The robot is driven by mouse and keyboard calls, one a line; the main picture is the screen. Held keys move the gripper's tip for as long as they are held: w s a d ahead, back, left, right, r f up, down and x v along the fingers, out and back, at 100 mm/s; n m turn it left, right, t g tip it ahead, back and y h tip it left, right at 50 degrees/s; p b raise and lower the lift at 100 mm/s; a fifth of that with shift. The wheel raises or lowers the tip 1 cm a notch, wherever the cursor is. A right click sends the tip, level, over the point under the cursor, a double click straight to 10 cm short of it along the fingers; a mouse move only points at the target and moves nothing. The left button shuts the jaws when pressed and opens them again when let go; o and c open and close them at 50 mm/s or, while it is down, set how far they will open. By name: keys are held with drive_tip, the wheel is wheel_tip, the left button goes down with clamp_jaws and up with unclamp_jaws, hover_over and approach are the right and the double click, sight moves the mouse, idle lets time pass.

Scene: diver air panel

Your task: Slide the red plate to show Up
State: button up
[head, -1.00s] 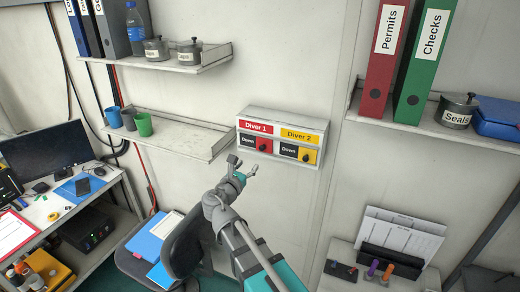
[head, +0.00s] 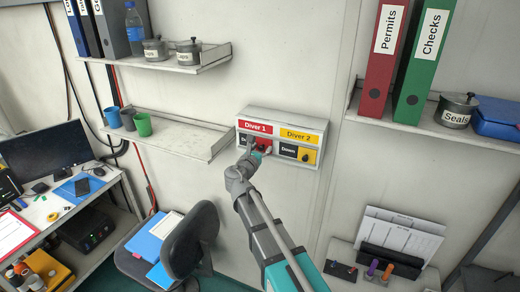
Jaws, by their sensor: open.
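The red plate (head: 263,142) sits in the slot under the red Diver 1 label on the white wall panel (head: 318,155). Its dark knob is hidden behind my gripper. To its left, part of a black field with white lettering shows; it read Down earlier and is now mostly covered. My gripper (head: 258,147) is open in front of the red plate, with its fingers around the place of the knob. I cannot tell whether they touch it.
The yellow plate (head: 308,155) with a black knob sits right of a black Down field under Diver 2. A shelf (head: 185,138) with cups ends close left of the panel. A chair (head: 190,240) stands below left. The wall right of the panel is clear.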

sight(242, 144)
clamp_jaws()
idle(0.4)
drive_tip(key=shift+w+a, duration=0.1)
drive_tip(key=w+a, duration=0.1)
drive_tip(key=a, duration=0.3)
drive_tip(key=w+a, duration=0.1)
drive_tip(key=a, duration=0.1)
drive_tip(key=shift+w+a, duration=0.3)
drive_tip(key=shift+a, duration=0.1)
drive_tip(key=shift+r, duration=0.1)
unclamp_jaws()
drive_tip(key=shift+a, duration=0.1)
